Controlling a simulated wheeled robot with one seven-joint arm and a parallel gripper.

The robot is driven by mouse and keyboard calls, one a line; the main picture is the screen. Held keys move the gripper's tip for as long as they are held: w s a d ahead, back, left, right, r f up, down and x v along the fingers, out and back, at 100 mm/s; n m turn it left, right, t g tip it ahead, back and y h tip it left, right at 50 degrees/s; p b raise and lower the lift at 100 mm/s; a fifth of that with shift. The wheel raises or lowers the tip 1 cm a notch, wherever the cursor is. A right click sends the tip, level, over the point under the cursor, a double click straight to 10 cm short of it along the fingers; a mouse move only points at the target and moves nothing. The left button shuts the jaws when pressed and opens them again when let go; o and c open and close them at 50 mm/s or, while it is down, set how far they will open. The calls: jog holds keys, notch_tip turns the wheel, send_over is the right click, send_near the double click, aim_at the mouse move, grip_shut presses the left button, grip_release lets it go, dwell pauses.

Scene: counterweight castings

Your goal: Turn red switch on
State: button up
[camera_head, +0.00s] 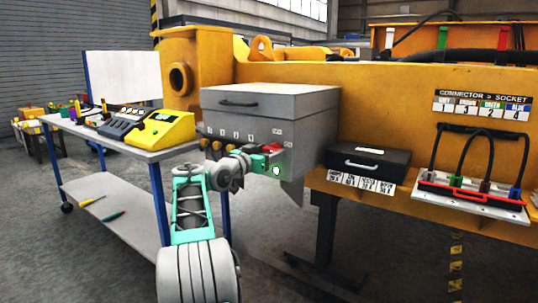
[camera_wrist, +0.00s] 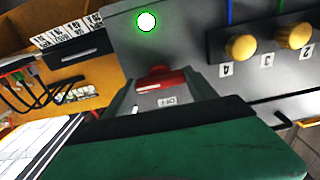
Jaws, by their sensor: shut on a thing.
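The red switch (camera_wrist: 158,77) is on the front face of a grey box (camera_head: 268,99). In the wrist view it lies between the fingertips of my gripper (camera_wrist: 160,87), which is shut on it. A small white label (camera_wrist: 167,102), seen upside down and seeming to read OFF, is beside the switch. A round lamp (camera_wrist: 147,21) near the switch glows green-white; it also shows in the head view (camera_head: 276,170). In the head view my gripper (camera_head: 267,157) is at the right part of the box front and covers much of the switch.
Yellow knobs (camera_wrist: 240,46) with number labels line the box front beside the switch. A black case (camera_head: 368,162) stands right of the box on the yellow casting. A connector panel (camera_head: 470,200) with cables is further right. A table (camera_head: 150,153) with devices is at left.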

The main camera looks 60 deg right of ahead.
jog(key=o, duration=1.4)
jog(key=shift+c, duration=0.2)
jog(key=shift+a, duration=0.15)
jog(key=w+a, duration=0.1)
jog(key=a, duration=0.6)
jog(key=shift+a+p, duration=0.25)
jog(key=shift+p, duration=0.05)
jog(key=shift+w, duration=0.1)
